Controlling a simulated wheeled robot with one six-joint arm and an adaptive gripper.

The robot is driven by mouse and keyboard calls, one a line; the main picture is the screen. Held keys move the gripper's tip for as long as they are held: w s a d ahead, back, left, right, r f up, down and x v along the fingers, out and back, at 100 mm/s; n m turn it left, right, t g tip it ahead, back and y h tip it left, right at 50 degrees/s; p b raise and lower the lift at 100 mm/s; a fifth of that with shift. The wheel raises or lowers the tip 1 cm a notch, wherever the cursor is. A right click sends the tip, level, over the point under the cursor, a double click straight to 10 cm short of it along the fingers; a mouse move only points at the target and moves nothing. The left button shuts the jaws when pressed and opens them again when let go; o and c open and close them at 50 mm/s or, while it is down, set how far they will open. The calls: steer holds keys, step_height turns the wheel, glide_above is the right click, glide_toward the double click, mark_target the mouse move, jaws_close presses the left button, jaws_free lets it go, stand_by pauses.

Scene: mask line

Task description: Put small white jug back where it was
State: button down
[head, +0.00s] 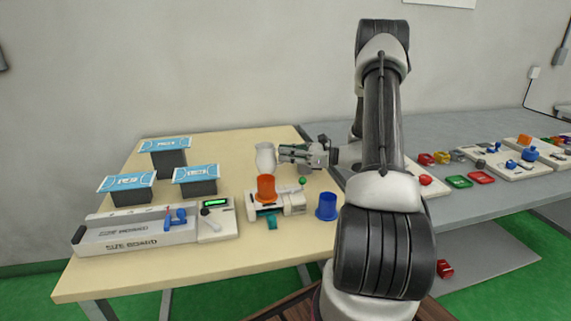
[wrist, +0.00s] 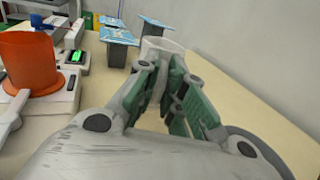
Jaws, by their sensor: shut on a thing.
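The small white jug (head: 265,158) is at the back of the beige table in the head view, right of the blue-topped stands. My gripper (head: 284,154) reaches it from the right and is shut on it. In the wrist view the jug's pale rim (wrist: 160,45) shows beyond my gripper's fingertips (wrist: 161,68). The fingers hide most of the jug's body there. The jug looks upright. I cannot tell whether its base touches the table.
An orange cup (head: 266,188) stands on a white device (head: 290,204) in front of the jug. A blue cup (head: 327,206) is to its right. Several blue-topped stands (head: 195,180) and a size board (head: 135,236) are at left. The table (wrist: 240,115) is clear beside the wall.

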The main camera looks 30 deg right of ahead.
steer(key=shift+f, duration=1.6)
steer(key=shift+f, duration=0.15)
steer(key=c, duration=1.5)
jaws_free()
